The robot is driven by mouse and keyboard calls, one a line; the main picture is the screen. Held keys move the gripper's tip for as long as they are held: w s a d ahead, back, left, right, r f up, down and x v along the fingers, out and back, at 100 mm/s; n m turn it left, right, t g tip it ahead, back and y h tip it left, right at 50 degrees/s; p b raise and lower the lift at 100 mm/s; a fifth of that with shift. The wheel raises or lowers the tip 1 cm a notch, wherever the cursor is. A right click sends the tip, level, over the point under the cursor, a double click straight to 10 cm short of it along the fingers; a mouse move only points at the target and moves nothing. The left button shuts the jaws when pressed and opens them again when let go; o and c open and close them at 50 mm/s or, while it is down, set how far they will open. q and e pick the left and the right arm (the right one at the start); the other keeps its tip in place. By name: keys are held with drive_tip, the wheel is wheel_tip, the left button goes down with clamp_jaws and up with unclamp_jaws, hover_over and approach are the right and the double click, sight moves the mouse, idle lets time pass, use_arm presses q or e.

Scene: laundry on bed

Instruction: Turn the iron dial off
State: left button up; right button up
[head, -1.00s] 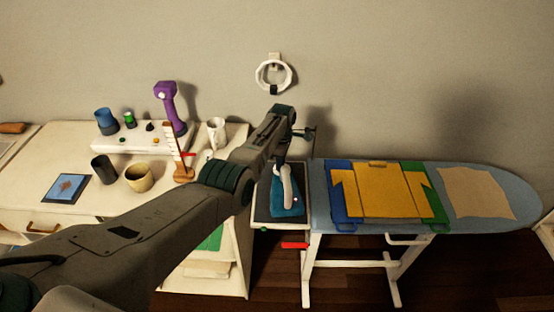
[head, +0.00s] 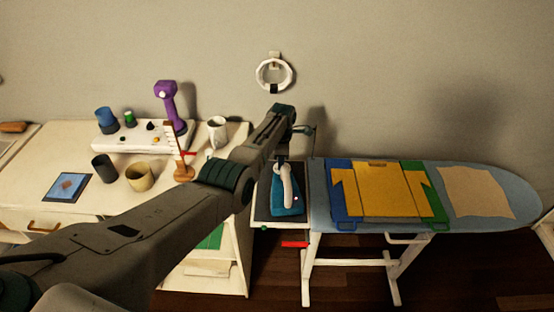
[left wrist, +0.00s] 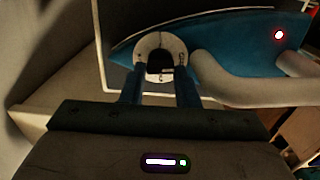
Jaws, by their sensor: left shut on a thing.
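The blue iron (head: 286,204) with a white handle lies on the dark rest plate at the left end of the ironing board. In the left wrist view its blue body (left wrist: 235,40) carries a lit red light (left wrist: 279,35). A round whitish dial (left wrist: 160,42) is on the iron beside the handle. My left gripper (left wrist: 160,80) is at the dial, with a finger on each side, shut on it. In the head view the left gripper (head: 283,158) is over the rear of the iron, and the dial is hidden there. My right gripper is out of view.
A folded yellow shirt (head: 375,190) lies on a blue and green folding board on the ironing board (head: 510,195). A desk (head: 110,200) at left holds cups, a purple device (head: 168,105) and a thermometer-like stand (head: 180,160). A white ring (head: 275,74) hangs on the wall.

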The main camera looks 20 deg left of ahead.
use_arm(q)
drive_tip(key=o, duration=0.7)
drive_tip(key=shift+r, duration=0.1)
drive_tip(key=shift+r, duration=0.3)
drive_tip(key=shift+r+b, duration=0.8)
drive_tip(key=shift+r, duration=4.35)
drive_tip(key=shift+a, duration=0.1)
